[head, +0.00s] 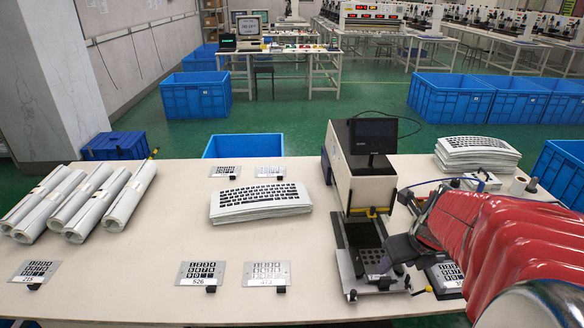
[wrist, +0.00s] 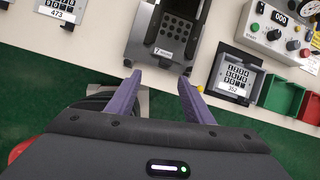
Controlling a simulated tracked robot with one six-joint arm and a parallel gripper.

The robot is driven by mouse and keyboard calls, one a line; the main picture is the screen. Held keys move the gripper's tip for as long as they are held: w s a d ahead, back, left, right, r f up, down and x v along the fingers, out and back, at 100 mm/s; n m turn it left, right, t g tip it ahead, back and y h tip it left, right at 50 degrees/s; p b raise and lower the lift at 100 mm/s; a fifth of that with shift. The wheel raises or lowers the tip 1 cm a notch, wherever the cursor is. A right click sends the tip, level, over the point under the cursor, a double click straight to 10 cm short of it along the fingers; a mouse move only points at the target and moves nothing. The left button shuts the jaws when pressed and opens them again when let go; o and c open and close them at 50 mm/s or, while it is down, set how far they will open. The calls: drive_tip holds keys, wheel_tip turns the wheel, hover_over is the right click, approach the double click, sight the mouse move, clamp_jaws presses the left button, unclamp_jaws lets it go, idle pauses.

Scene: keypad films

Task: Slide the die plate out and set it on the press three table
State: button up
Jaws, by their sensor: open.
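A dark die plate with a grid of keypad holes (wrist: 176,32) sits in the metal bed of the press (head: 352,185). In the wrist view it lies ahead of my gripper (wrist: 159,84), a small white label near its front. My gripper is open and empty, its two purple fingers apart on either side of the bed's front edge. I cannot tell its height above the table. In the head view my red-sleeved arm comes from the right and its end is beside the bed. The die plate is partly visible in the bed there (head: 371,257).
Plates marked 526 (head: 201,273), 473 (head: 267,274) and 215 (head: 35,271) lie along the front table edge. Plate 352 (wrist: 236,76) lies right of the bed, near a control box (wrist: 275,30). Film sheets (head: 258,199) and rolls (head: 85,200) lie left.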

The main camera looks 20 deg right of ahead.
sight(386, 280)
drive_tip(key=shift+s+d+f+m, duration=0.1)
drive_tip(key=shift+d+f+m, duration=0.1)
drive_tip(key=shift+d+m, duration=0.3)
drive_tip(key=shift+s+d+f+m, duration=0.15)
drive_tip(key=shift+d+m, duration=0.15)
drive_tip(key=shift+m, duration=0.3)
drive_tip(key=shift+x, duration=6.95)
clamp_jaws()
